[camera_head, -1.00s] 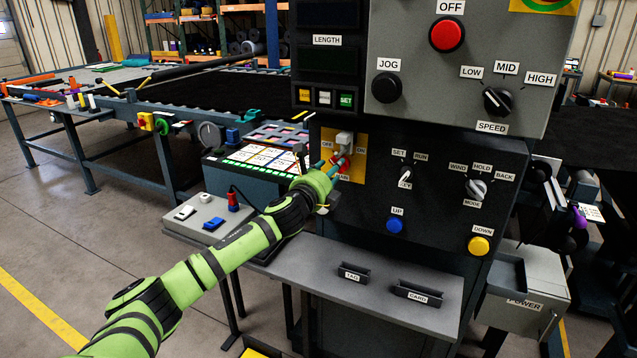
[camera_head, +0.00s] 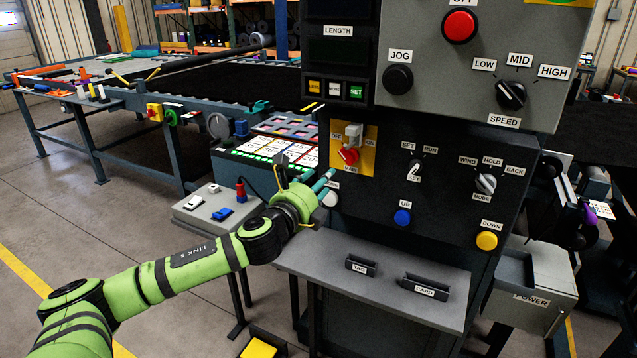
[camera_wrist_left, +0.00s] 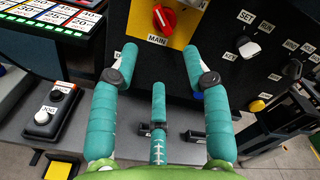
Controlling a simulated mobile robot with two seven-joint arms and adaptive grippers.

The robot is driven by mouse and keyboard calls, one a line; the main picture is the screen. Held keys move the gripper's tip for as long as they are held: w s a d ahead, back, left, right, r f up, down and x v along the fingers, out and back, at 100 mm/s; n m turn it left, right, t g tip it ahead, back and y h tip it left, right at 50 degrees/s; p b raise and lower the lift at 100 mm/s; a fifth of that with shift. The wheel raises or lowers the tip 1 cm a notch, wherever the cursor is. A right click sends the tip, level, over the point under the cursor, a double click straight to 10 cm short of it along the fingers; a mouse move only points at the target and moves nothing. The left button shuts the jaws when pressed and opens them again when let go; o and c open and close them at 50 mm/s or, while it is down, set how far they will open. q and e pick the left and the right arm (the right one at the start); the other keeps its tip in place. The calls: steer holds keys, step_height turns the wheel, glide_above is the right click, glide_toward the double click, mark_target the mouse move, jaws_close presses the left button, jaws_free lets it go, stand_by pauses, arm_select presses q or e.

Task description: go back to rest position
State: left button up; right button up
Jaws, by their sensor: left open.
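My left gripper (camera_head: 326,188) is at the end of the green arm, in front of the lower control panel (camera_head: 450,150). In the left wrist view its teal fingers (camera_wrist_left: 165,70) are spread apart with nothing between them. The red main switch (camera_head: 348,156) on its yellow plate is just above the fingertips and apart from them. The switch also shows in the left wrist view (camera_wrist_left: 164,18), turned at a slant. My right gripper is in neither view.
A grey shelf (camera_head: 370,285) with tag and card holders juts out below the panel. A small grey switch box (camera_head: 213,210) and a lit keypad console (camera_head: 270,155) stand left of the gripper. Open floor lies at the lower left.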

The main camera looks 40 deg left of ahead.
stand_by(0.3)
arm_select(q)
steer(key=s+a+f+n+g+y, duration=0.1)
steer(key=a+f+n+g, duration=0.2)
steer(key=f, duration=0.9)
steer(key=s+a+f+n+g, duration=0.15)
steer(key=f+n, duration=0.35)
steer(key=f, duration=0.8)
steer(key=s+d+f+n+g, duration=0.15)
steer(key=s+f, duration=0.25)
steer(key=f, duration=0.4)
steer(key=s+f+n+g, duration=0.2)
steer(key=s+f+n, duration=0.15)
steer(key=f, duration=0.55)
steer(key=s+d+f+n+g+h, duration=0.1)
steer(key=s+d+f+n+g, duration=0.1)
steer(key=s+d+f, duration=0.45)
steer(key=s+d+f+n+g+h, duration=0.1)
steer(key=s+d+f+n+g, duration=0.15)
steer(key=s+f, duration=0.75)
steer(key=s+d+f+n+g+h, duration=0.15)
steer(key=s+d+f, duration=0.4)
steer(key=s, duration=0.55)
steer(key=s+d+f+n+g, duration=0.2)
steer(key=s+d, duration=0.5)
steer(key=s, duration=0.6)
steer(key=shift+d+f+n+g+h, duration=0.15)
steer(key=shift+f+n+g+h, duration=0.25)
steer(key=shift+f+n, duration=0.3)
steer(key=shift+w, duration=0.1)
